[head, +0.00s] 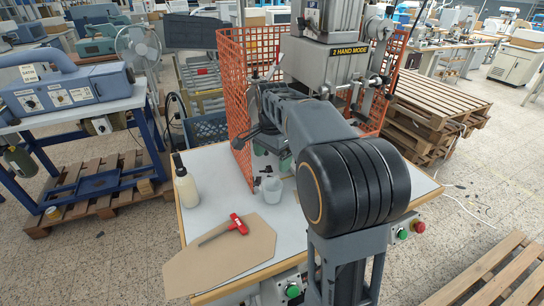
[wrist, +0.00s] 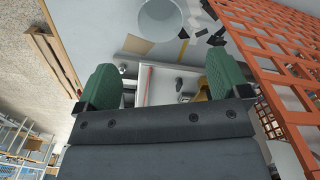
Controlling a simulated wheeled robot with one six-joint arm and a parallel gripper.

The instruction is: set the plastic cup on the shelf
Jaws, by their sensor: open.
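A whitish plastic cup (head: 271,190) stands on the white worktable, in front of the machine and beside the orange mesh. In the wrist view the cup (wrist: 160,20) shows at the top edge, partly cut off, beyond my fingertips. My gripper (head: 271,158) is above and behind the cup in the head view, partly hidden by my arm. In the wrist view my gripper (wrist: 163,80) has its two green finger pads wide apart, with nothing held between them. I cannot make out a shelf for certain in either view.
Orange mesh guards (head: 236,95) flank the machine (head: 335,65). A cream bottle (head: 186,184) stands at the table's left edge. A red-handled tool (head: 236,226) lies on a tan board (head: 222,257). Small dark pieces (wrist: 216,38) lie near the cup.

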